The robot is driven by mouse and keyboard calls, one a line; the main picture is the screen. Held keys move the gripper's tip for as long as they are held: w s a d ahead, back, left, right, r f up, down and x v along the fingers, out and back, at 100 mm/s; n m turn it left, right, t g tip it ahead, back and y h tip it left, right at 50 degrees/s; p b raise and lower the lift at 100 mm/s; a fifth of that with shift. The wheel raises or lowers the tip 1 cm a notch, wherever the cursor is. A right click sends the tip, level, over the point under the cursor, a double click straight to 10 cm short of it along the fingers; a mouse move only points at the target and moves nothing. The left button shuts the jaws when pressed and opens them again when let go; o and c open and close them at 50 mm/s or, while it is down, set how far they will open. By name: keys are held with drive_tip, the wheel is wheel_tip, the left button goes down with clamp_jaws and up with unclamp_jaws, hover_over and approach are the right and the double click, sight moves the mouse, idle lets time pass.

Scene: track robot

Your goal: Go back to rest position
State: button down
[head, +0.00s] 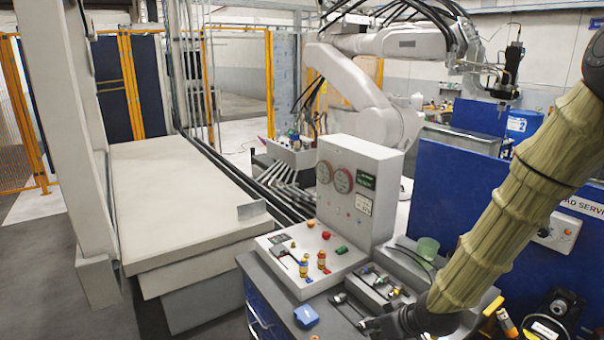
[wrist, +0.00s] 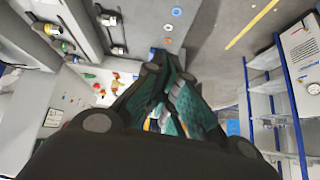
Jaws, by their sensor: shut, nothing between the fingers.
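My gripper shows in the wrist view (wrist: 168,65), its two dark fingers with green pads closed together at the tips and nothing held. In the head view my arm, in a beige ribbed cover, comes down from the upper right. Its dark end is low at the bottom of the picture, over the right part of the workbench (head: 290,318), and the fingertips there cannot be made out clearly.
A control box (head: 355,190) with round gauges stands on the bench behind a panel (head: 300,258) of coloured buttons. A blue object (head: 306,316) lies at the bench front. A green cup (head: 427,248) stands near my arm. A blue partition (head: 460,190) rises behind. Grey floor is open at left.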

drive_tip(key=s+d+f+m+g+h, duration=0.1)
drive_tip(key=s+f+m+g+h, duration=0.15)
drive_tip(key=s+f, duration=1.55)
drive_tip(key=s+d+f+m+g+h, duration=0.15)
drive_tip(key=s+f, duration=0.35)
drive_tip(key=s, duration=0.5)
drive_tip(key=s+d+f+m+g, duration=0.2)
drive_tip(key=s+f, duration=0.3)
drive_tip(key=s, duration=0.5)
wheel_tip(320, 180, down, 14)
drive_tip(key=b, duration=1.3)
drive_tip(key=shift+r, duration=0.25)
drive_tip(key=shift+w+a, duration=0.1)
